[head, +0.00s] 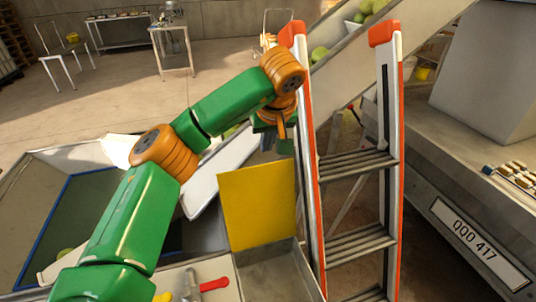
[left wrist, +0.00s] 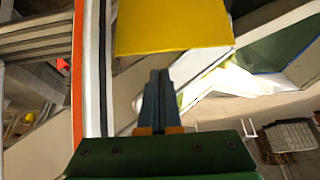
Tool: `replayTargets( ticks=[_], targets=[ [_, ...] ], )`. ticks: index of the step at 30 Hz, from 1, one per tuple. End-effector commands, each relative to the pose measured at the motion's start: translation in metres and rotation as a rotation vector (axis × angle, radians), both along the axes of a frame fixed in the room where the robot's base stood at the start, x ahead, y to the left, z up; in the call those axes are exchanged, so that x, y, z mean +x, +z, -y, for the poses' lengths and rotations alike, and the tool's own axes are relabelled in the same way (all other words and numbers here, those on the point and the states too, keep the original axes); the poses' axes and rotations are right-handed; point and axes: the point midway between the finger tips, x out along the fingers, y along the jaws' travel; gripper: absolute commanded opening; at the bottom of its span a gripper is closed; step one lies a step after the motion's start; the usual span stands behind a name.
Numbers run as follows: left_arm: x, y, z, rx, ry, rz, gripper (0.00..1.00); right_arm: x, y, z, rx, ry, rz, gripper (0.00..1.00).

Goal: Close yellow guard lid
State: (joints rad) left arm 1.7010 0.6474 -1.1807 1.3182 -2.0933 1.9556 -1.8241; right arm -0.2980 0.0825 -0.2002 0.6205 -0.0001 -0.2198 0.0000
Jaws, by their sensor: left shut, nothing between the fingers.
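The yellow guard lid (head: 258,206) stands open and upright at the back edge of an open grey metal box (head: 280,274). In the left wrist view the yellow lid (left wrist: 174,24) fills the top middle. My left gripper (head: 284,146) is behind the lid's top edge, close to the ladder, pointing down. In the left wrist view its fingers (left wrist: 159,82) are shut together with nothing between them, just short of the lid's lower edge. I cannot tell whether they touch the lid. My right gripper is in neither view.
A stepladder (head: 357,160) with red-orange rails stands directly right of the lid and my left gripper. A red-handled tool (head: 213,285) lies left of the box. A blue-edged bin (head: 55,225) is at the left. A trailer with a plate (head: 465,237) is at the right.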

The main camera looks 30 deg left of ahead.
Motion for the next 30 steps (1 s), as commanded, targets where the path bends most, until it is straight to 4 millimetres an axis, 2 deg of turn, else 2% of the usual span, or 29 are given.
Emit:
replayTargets(
  ticks=[2,5,18,24,30],
  targets=[
    [-0.003,0.007,-0.008,0.034,0.011,0.0,0.0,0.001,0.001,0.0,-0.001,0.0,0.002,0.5],
    [-0.001,0.001,-0.014,0.043,0.015,-0.004,0.0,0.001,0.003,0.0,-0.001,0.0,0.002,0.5],
    [0.027,-0.079,-0.046,0.038,0.013,-0.007,0.0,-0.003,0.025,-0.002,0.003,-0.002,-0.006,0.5],
    [0.007,-0.082,-0.022,0.037,0.007,-0.004,0.0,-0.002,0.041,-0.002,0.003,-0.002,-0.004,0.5],
    [0.0,-0.088,-0.015,0.038,0.011,-0.007,0.0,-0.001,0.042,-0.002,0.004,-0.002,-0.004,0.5]
  ],
)
